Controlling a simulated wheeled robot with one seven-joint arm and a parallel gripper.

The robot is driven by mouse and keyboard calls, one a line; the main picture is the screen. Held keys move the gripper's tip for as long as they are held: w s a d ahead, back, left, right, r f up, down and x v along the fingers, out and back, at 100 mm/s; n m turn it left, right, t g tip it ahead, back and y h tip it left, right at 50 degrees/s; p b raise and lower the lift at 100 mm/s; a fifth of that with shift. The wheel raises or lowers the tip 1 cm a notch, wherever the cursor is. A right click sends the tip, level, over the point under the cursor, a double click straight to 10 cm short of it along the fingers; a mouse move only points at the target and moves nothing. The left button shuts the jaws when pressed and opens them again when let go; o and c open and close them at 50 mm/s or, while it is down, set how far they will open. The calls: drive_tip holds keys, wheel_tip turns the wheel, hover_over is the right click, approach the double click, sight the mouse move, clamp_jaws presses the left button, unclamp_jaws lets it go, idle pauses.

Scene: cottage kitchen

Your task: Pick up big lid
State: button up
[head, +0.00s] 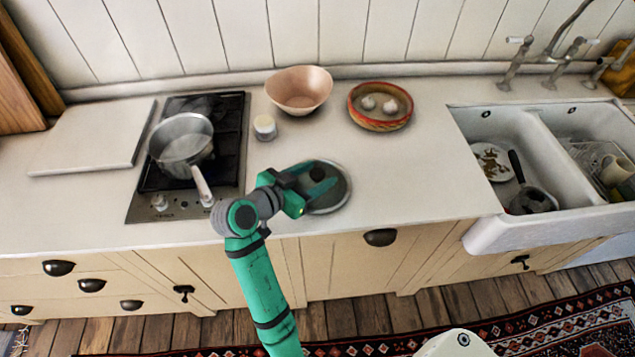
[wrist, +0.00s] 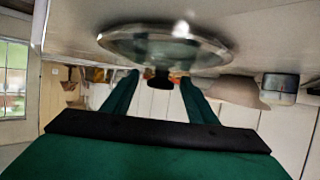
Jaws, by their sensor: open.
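The big lid (head: 340,192) is a round, glassy lid with a metal rim and a dark knob. It lies on the white counter to the right of the hob. My gripper (head: 322,181) is over the lid, with its green fingers on either side of the knob in the head view and hiding part of the glass. In the wrist view the lid (wrist: 165,45) shows upside down, and its dark knob (wrist: 158,78) lies between the two open fingers of my gripper (wrist: 160,82). I cannot tell whether the fingers touch the knob.
A saucepan (head: 180,135) stands on the black hob (head: 222,160), its handle pointing towards the front. A small jar (head: 265,127), a pinkish bowl (head: 299,90) and a red bowl with garlic (head: 380,122) stand behind the lid. The sink (head: 484,222) is at right. Counter right of the lid is clear.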

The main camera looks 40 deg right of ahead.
drive_tip(key=shift+w+d+f, duration=0.1)
drive_tip(key=shift+d+f, duration=0.1)
drive_tip(key=shift+d, duration=0.25)
clamp_jaws()
